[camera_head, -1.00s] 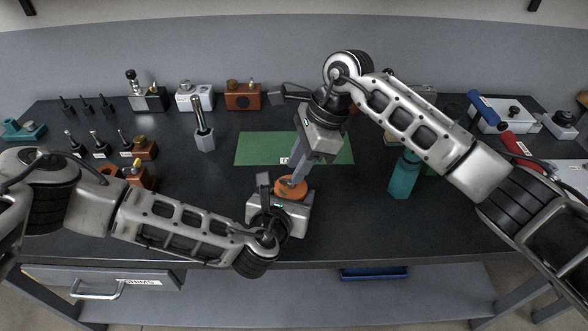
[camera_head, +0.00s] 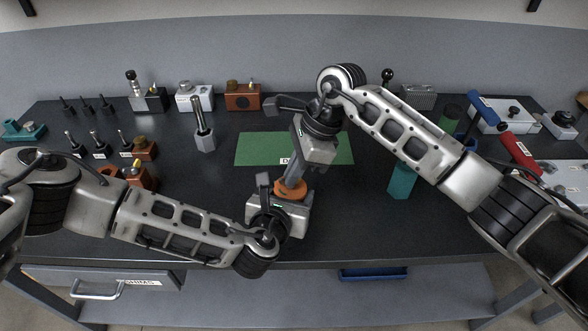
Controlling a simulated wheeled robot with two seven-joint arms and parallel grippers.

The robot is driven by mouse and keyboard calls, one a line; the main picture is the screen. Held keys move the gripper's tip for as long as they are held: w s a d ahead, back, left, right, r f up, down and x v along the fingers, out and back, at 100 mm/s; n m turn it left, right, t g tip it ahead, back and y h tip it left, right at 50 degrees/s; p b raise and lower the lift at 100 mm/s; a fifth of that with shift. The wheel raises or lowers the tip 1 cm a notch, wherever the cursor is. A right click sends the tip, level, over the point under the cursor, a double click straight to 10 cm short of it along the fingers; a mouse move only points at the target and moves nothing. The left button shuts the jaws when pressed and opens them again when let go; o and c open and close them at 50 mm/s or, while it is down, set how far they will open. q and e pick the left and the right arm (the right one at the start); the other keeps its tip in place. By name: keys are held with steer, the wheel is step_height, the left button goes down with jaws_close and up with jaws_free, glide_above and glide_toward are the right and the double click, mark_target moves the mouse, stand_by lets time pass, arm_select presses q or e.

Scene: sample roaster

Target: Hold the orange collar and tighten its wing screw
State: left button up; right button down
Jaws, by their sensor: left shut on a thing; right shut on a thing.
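The orange collar (camera_head: 292,191) is at the front middle of the dark bench. My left gripper (camera_head: 283,201) is shut on the collar, coming from the left and front. My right gripper (camera_head: 291,183) reaches down from above, with its fingertips at the top of the collar. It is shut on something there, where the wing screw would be. The wing screw itself is hidden by the fingers, and its turn cannot be seen.
A green mat (camera_head: 258,149) lies behind the collar. A teal block (camera_head: 402,180) stands to the right. Several small fixtures line the left and back. A blue-handled tool (camera_head: 487,111) and a red-handled tool (camera_head: 521,151) lie far right.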

steer(key=shift+f+m, duration=0.15)
steer(key=shift+m, duration=0.15)
steer(key=m+t, duration=0.1)
steer(key=m, duration=0.1)
steer(key=m+t, duration=0.1)
steer(key=m, duration=0.1)
steer(key=shift+s+f+m, duration=0.1)
steer(key=shift+s+m, duration=0.1)
steer(key=shift+m, duration=0.1)
steer(key=shift+s+f+m+t+h, duration=0.1)
steer(key=shift+m+t+h, duration=0.3)
steer(key=shift+m, duration=0.9)
steer(key=shift+s+m+t+h, duration=0.1)
steer(key=shift+m+t+h, duration=0.3)
steer(key=shift+m, duration=0.9)
steer(key=c, duration=1.6)
jaws_free()
steer(key=shift+r, duration=0.2)
